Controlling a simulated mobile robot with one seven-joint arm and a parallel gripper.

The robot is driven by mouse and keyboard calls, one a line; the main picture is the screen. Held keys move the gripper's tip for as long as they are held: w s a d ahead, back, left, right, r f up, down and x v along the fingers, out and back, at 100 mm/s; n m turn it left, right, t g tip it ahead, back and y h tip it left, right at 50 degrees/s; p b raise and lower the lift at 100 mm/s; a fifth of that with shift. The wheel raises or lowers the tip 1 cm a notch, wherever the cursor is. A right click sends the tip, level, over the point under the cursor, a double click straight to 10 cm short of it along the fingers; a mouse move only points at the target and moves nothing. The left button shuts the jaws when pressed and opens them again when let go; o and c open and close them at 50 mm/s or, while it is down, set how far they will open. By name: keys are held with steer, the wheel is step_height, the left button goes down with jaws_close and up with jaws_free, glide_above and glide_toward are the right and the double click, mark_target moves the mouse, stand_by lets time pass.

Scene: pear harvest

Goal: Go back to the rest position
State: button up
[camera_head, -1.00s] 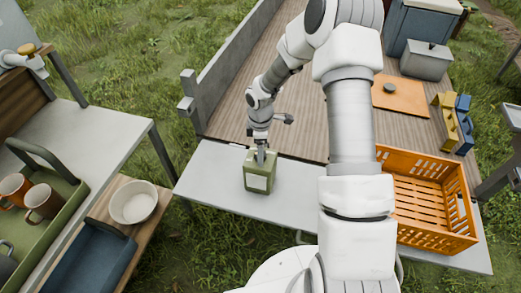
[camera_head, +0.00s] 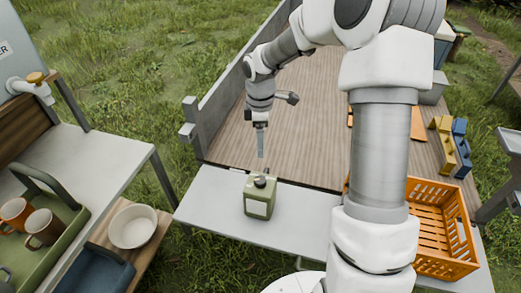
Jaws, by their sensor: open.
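My gripper (camera_head: 260,143) is open and empty. It points down, above and apart from a green canister (camera_head: 259,196). The canister has a dark cap and a pale label, and stands upright on the grey table (camera_head: 209,205). My arm covers the right part of this table and part of the wooden deck behind it.
An orange crate (camera_head: 448,266) sits on the table's right part. The wooden deck (camera_head: 310,110) behind has a raised side wall.

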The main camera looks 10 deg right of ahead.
steer(key=shift+r, duration=0.4)
steer(key=s+r+m+t+h, duration=0.2)
steer(key=s+r+m, duration=0.5)
steer(key=s+r, duration=0.5)
steer(key=s+r+m+t+y, duration=0.1)
steer(key=s+r+m, duration=0.2)
steer(key=s, duration=0.3)
steer(key=s+r+m+t+y, duration=0.1)
steer(key=s+r+m+t, duration=0.1)
steer(key=s+r+m, duration=0.2)
steer(key=shift+s+m+t, duration=0.3)
steer(key=shift+s+m, duration=0.3)
steer(key=shift+s, duration=1.15)
